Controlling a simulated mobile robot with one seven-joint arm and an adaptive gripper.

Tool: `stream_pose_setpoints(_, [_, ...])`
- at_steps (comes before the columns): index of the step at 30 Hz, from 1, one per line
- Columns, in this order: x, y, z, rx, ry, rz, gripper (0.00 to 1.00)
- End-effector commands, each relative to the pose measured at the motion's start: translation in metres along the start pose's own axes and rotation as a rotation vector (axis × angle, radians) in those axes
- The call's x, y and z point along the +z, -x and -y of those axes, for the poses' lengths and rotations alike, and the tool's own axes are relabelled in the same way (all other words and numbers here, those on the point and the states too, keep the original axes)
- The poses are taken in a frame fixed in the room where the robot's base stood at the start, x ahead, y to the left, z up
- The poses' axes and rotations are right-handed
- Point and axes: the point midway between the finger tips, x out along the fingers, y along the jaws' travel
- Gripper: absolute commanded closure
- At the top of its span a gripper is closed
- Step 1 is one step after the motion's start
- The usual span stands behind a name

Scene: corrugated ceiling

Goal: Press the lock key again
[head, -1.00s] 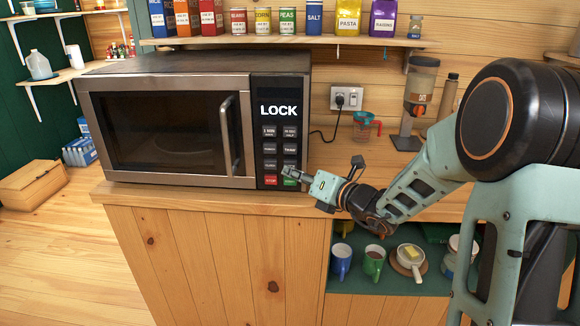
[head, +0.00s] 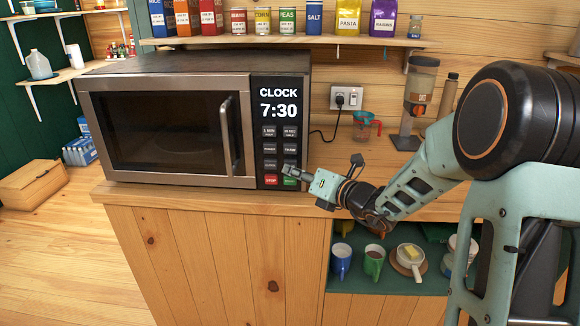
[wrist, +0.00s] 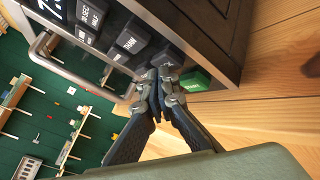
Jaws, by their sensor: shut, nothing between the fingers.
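The microwave (head: 165,122) stands on the wooden counter, door shut. Its display (head: 279,103) reads CLOCK 7:30. The keypad (head: 270,147) has dark keys in two columns, with a red key (head: 271,181) and a green key (head: 290,183) at the bottom. My gripper (head: 288,170) is shut and empty, with its tips at the right-column key just above the green key. In the wrist view my gripper (wrist: 166,82) covers that dark key, so I cannot read its label or tell whether the tips touch it. The green key (wrist: 195,80) shows beside the fingers.
The microwave's door handle (head: 228,133) stands out left of the keypad. A wall socket with a plug (head: 346,98), a measuring cup (head: 366,126) and a dispenser (head: 414,100) are to the right. Mugs (head: 342,262) sit on a shelf below the counter.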

Motion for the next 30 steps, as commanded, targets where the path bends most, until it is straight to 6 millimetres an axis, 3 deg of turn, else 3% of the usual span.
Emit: stream_pose_setpoints(30, [-0.007, 0.011, -0.008, 0.000, 0.001, 0.001, 1.00])
